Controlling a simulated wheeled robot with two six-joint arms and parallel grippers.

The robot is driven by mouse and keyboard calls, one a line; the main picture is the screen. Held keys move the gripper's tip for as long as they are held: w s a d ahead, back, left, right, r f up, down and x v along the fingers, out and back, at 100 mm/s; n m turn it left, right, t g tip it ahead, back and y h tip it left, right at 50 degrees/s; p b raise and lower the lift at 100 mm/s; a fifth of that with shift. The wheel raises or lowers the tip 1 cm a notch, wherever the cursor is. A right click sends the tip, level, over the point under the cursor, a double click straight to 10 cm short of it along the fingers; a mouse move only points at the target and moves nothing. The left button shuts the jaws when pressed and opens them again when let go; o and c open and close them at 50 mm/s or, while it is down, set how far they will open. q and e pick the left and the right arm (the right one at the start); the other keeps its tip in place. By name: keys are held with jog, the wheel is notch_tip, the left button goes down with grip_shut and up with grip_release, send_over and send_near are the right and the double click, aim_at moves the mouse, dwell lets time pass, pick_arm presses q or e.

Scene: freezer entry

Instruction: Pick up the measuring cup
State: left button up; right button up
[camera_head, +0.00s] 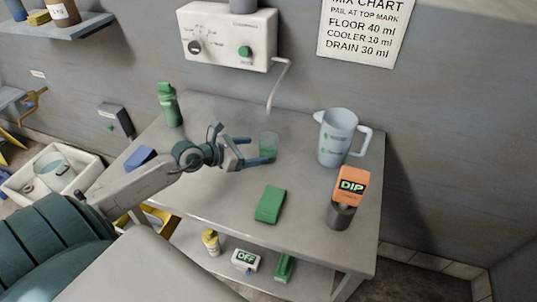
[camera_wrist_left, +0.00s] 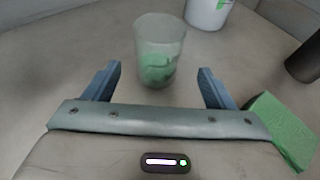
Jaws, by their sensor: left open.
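The measuring cup is a small clear cup (camera_head: 268,143) with green on its side, standing upright on the grey table (camera_head: 226,205). It also shows in the left wrist view (camera_wrist_left: 162,35), ahead of the gripper. My left gripper (camera_head: 262,149) is open and empty, low over the table at the cup. Its two blue fingers (camera_wrist_left: 158,70) point at the cup from either side, with clear gaps beside it in the wrist view. How far the cup sits between the fingertips is hard to tell. My right gripper is not in view.
A white jug (camera_head: 337,143) stands right of the cup. A dark cylinder with an orange DIP label (camera_head: 350,186) and a green block (camera_head: 270,204) are nearer. A green bottle (camera_head: 169,104) and blue block (camera_head: 140,158) are left. A wall dispenser's spout (camera_head: 279,84) hangs behind.

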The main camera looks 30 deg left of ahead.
aim_at(260, 150)
pick_arm(q)
jog(key=shift+w+d+f, duration=0.25)
jog(key=shift+w, duration=0.3)
jog(key=shift+w+d+f, duration=0.1)
jog(key=shift+w+d, duration=0.05)
jog(key=shift+w, duration=0.1)
jog(key=shift+w+d+f+b, duration=0.1)
jog(key=shift+w+f+b, duration=0.2)
jog(key=shift+b, duration=0.5)
jog(key=b+x, duration=0.2)
jog(key=x, duration=0.1)
jog(key=shift+w, duration=0.2)
jog(key=shift+w+d+f+b, duration=0.15)
jog(key=shift+w+b, duration=0.2)
jog(key=shift+w, duration=0.1)
jog(key=shift+s, duration=0.15)
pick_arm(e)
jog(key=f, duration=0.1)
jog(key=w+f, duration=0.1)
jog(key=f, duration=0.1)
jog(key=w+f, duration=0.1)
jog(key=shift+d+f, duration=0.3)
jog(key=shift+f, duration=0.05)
pick_arm(q)
jog(key=c, duration=1.1)
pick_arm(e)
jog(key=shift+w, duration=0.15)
